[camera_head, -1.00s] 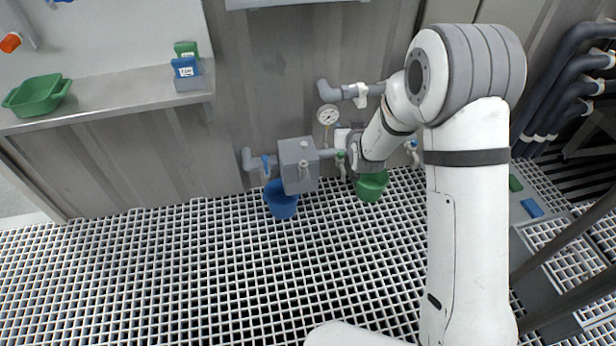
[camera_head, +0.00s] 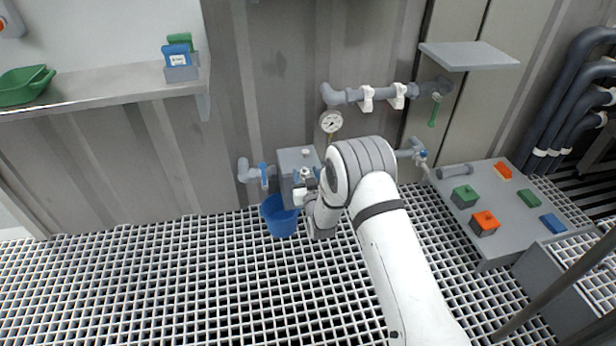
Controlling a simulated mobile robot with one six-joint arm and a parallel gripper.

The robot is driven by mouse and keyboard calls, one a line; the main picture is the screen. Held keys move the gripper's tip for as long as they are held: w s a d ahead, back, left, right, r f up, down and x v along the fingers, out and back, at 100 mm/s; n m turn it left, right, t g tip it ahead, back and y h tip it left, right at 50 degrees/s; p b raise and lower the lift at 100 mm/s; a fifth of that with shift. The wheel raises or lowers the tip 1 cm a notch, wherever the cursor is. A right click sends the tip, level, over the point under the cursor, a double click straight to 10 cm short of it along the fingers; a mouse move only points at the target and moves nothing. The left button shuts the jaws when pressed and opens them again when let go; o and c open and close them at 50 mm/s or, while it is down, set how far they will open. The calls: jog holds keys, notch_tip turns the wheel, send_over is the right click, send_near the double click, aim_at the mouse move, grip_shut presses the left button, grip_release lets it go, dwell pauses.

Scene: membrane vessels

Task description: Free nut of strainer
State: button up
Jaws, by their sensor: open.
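A grey box-shaped unit (camera_head: 290,160) sits in the pipe line low on the wall, with a blue valve handle (camera_head: 264,174) to its left. I cannot tell whether this unit is the strainer, and no nut is clearly visible. My gripper (camera_head: 303,189) is at the lower right front of the grey unit, above the right side of a blue bucket (camera_head: 279,216). It is open, but its fingers are small and partly hidden by my wrist. I cannot tell whether they touch or surround anything. My arm hides the pipe right of the unit.
A pressure gauge (camera_head: 331,121) and an upper pipe (camera_head: 353,95) are above my arm. A blue-handled valve (camera_head: 420,154) is to the right. A grey bench (camera_head: 491,248) holds several coloured blocks. The grating floor (camera_head: 180,280) at left is clear.

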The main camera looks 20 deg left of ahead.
jog(key=shift+x, duration=1)
jog(key=shift+c, duration=0.3)
